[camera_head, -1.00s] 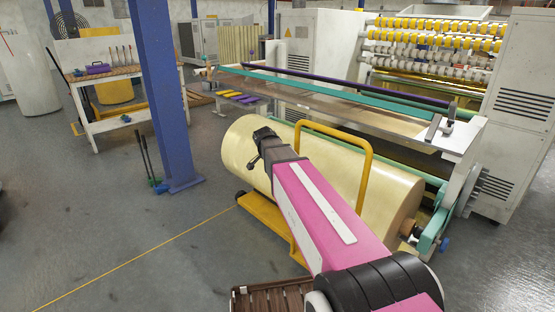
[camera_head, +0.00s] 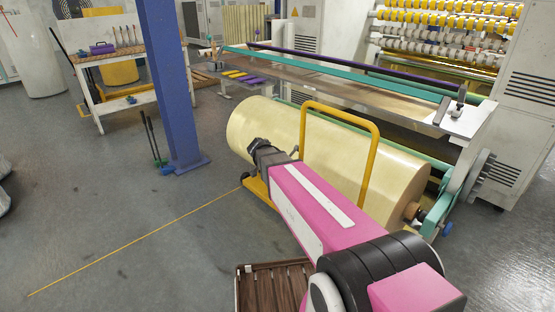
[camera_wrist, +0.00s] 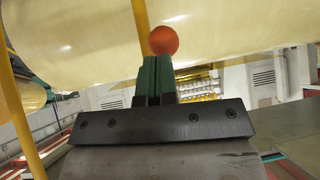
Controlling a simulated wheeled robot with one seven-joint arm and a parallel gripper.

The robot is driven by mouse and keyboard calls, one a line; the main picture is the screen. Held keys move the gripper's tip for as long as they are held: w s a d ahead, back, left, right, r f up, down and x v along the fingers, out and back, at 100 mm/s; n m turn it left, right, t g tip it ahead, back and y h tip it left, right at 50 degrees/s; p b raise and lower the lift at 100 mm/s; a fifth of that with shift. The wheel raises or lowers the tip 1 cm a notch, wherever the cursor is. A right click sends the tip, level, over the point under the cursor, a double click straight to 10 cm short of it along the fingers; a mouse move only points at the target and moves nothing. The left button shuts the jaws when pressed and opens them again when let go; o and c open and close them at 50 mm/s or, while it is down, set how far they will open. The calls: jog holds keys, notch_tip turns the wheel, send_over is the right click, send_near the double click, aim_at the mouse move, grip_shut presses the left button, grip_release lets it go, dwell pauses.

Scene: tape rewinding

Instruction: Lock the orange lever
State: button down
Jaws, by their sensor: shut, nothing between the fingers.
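The round orange knob (camera_wrist: 163,40) of the lever shows in the wrist view, just beyond my fingertips and slightly right of them. The lever's shaft is hidden, and I do not make out the lever in the head view. My gripper (camera_wrist: 155,60) has its two green fingers shut together and empty. Whether the fingertips touch the knob I cannot tell. In the head view my gripper (camera_head: 251,172) is at the left end of the large cream roll (camera_head: 335,140), in front of it; its fingers are small and unclear there.
A yellow hoop-shaped rail (camera_head: 375,165) stands in front of the roll, close to my arm. The rewinding machine (camera_head: 330,75) is behind it. A blue column (camera_head: 167,90) and a workbench (camera_head: 105,58) stand at left. The grey floor at lower left is mostly clear.

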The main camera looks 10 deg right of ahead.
jog(key=shift+d+f, duration=0.1)
jog(key=shift+f, duration=0.7)
